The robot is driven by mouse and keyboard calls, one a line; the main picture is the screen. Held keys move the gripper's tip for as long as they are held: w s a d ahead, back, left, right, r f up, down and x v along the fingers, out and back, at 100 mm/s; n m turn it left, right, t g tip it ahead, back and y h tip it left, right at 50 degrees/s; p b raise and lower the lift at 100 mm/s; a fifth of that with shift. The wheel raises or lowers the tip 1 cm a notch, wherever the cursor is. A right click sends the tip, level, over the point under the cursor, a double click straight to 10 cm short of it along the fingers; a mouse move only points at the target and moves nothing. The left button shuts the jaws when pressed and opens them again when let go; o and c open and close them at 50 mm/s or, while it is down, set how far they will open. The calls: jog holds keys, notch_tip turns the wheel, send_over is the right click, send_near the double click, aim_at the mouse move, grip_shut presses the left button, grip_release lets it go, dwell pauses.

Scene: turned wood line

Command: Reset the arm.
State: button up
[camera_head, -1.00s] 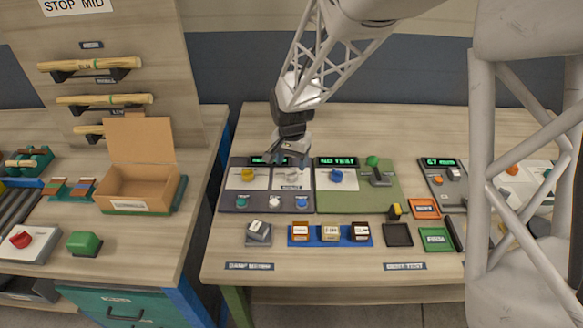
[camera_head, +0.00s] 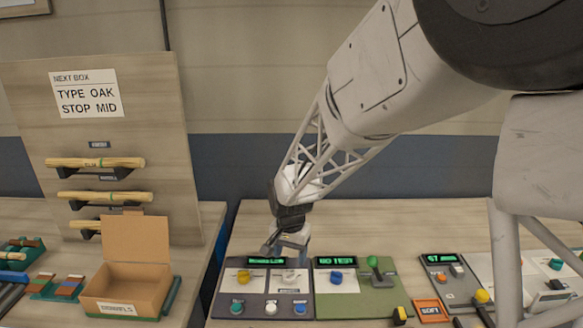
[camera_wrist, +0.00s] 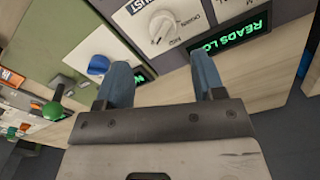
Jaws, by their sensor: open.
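My arm reaches down from the upper right in the head view, and my gripper (camera_head: 287,242) hangs above the left control panel (camera_head: 238,304). In the wrist view my gripper (camera_wrist: 165,85) shows two blue fingers held apart with nothing between them. A white knob (camera_wrist: 162,27) on the panel lies beyond the fingertips, apart from them. A lit green display (camera_wrist: 232,32) is beside the knob. A blue knob (camera_wrist: 98,65) is to the left of the left finger. In the head view the gripper partly covers the panel's top edge.
A green panel (camera_head: 350,305) with a green-topped lever (camera_head: 373,262) stands right of the control panel. An open cardboard box (camera_head: 125,290) is on the left bench. A board (camera_head: 160,140) carries wooden rods and a sign (camera_head: 86,93). The bench behind the panels (camera_head: 400,220) is clear.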

jog(key=s+d+r+n+t, duration=0.1)
jog(key=s+d+r+n, duration=0.1)
jog(key=s+d+r, duration=1.1)
jog(key=s+d+r+n, duration=0.1)
jog(key=s+d, duration=0.2)
jog(key=s, duration=0.5)
jog(key=s+d+r+n+t, duration=0.1)
jog(key=s+d, duration=0.2)
jog(key=s, duration=0.6)
jog(key=shift+s+r+t, duration=0.25)
jog(key=shift+r+t, duration=0.05)
dwell(0.9)
